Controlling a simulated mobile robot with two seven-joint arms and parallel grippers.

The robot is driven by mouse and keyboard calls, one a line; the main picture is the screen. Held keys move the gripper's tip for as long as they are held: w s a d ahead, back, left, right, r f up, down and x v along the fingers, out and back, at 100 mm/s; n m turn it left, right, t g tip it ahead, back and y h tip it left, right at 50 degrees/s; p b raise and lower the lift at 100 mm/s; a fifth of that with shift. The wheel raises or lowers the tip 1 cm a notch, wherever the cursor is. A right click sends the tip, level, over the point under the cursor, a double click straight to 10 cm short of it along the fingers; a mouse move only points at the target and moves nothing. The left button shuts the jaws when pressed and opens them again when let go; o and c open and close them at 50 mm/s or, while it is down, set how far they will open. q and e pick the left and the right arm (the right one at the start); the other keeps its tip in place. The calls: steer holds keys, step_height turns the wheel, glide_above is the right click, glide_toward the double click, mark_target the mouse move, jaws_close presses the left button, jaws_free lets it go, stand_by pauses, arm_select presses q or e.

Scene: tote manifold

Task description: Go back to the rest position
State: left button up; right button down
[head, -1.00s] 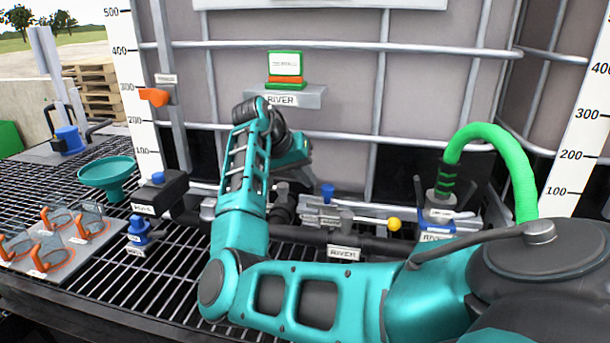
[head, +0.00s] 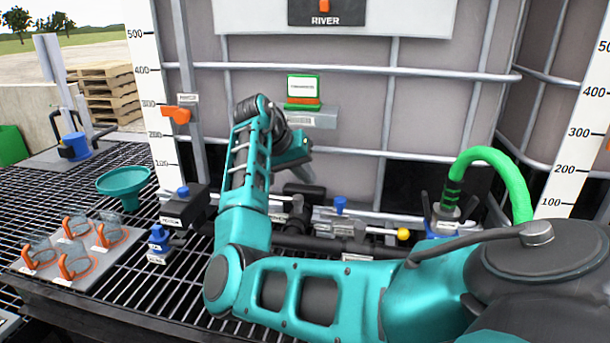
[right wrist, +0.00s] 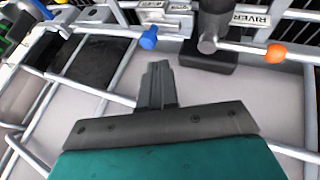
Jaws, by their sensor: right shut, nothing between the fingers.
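My right arm comes in from the right, bends at an elbow low in the middle of the head view, and rises to a wrist in front of the tote. Its teal hand (head: 290,152) points down and right, below the small shelf; the fingertips are hard to make out there. In the right wrist view the right gripper (right wrist: 157,70) is shut, with its fingers together and nothing between them. Pipework with a blue knob (right wrist: 148,38) and an orange knob (right wrist: 275,54) lies beyond the fingers. My left gripper is not in view.
The caged tote (head: 440,80) fills the back. A manifold pipe with a yellow knob (head: 403,234) and a green hose (head: 495,160) stand before it. A teal funnel (head: 123,184) and goggles on a tray (head: 58,272) lie on the grating at left.

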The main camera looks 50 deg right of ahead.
stand_by(0.3)
steer(key=s+f+n, duration=0.1)
steer(key=f, duration=0.1)
steer(key=s+a+f+n+t+h, duration=0.1)
steer(key=f, duration=0.2)
steer(key=s+a+f+n+t, duration=0.1)
steer(key=s+f, duration=0.1)
steer(key=shift+a+f+h, duration=0.15)
steer(key=shift+f+h, duration=0.2)
steer(key=shift+h, duration=0.05)
steer(key=s+a+f+n+t+y, duration=0.1)
steer(key=s+a+f+n+y, duration=0.25)
steer(key=s+a, duration=0.45)
steer(key=s+a+f+n+t+y, duration=0.1)
steer(key=s+a+f+n+y, duration=0.3)
steer(key=a, duration=0.8)
steer(key=s+a+f+n+t+y, duration=0.2)
steer(key=s+a+f+n, duration=0.2)
steer(key=s+a+f, duration=0.45)
steer(key=w+a+f+t+y, duration=0.1)
steer(key=w+a+f+t, duration=0.2)
steer(key=w, duration=0.6)
step_height(320, 180, down, 2)
steer(key=t, duration=0.3)
steer(key=shift+a+f+t, duration=0.25)
steer(key=shift+a+t, duration=0.05)
steer(key=shift+a, duration=0.1)
